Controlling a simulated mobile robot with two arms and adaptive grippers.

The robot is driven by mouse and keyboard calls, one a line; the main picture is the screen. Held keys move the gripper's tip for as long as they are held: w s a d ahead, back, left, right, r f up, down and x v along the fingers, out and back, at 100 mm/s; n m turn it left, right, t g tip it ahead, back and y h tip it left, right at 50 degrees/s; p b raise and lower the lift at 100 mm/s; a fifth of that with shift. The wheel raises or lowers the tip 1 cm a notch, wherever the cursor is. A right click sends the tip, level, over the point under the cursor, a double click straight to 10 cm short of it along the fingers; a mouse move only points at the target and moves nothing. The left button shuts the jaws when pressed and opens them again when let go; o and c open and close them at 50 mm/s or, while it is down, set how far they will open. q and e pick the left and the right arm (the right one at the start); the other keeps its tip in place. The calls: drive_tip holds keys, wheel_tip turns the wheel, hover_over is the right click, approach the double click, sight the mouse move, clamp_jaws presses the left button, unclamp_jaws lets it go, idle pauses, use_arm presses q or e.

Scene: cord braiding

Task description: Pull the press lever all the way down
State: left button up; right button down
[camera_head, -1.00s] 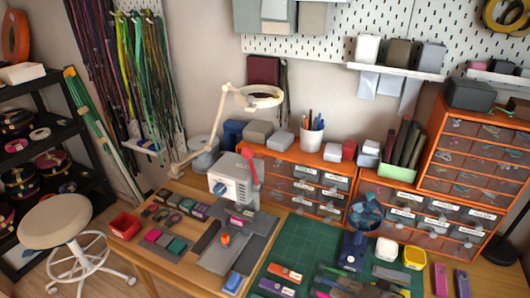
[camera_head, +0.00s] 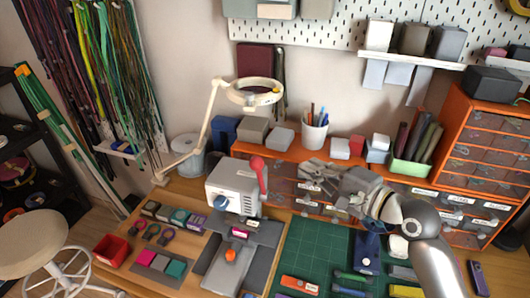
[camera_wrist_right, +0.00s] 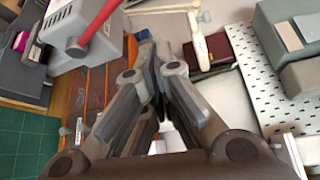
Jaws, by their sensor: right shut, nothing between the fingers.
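The press (camera_head: 230,188) is a light grey box with a blue knob on its front, standing on the table. Its red lever (camera_head: 258,172) stands upright on the right side, with a round knob on top. The lever also shows in the right wrist view (camera_wrist_right: 98,22) at the upper left, with the press body (camera_wrist_right: 72,30) beside it. My right gripper (camera_head: 312,178) is shut and empty, to the right of the lever and apart from it. Its closed fingers (camera_wrist_right: 152,72) show in the right wrist view. My left gripper is not in view.
Orange drawer units (camera_head: 425,195) stand behind and right. A lamp (camera_head: 212,120) rises behind the press. A pen cup (camera_head: 315,132) and boxes stand on the drawers. A green mat (camera_head: 305,255) lies right of the press, with tools on it.

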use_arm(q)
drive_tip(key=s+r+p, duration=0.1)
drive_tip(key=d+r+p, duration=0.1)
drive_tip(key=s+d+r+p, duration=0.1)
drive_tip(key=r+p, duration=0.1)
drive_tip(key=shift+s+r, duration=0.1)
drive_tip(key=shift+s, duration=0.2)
use_arm(e)
hover_over(260, 180)
drive_tip(key=d, duration=0.4)
drive_tip(key=shift+w+a+f, duration=0.1)
drive_tip(key=shift+w+a, duration=0.1)
drive_tip(key=shift+w, duration=0.1)
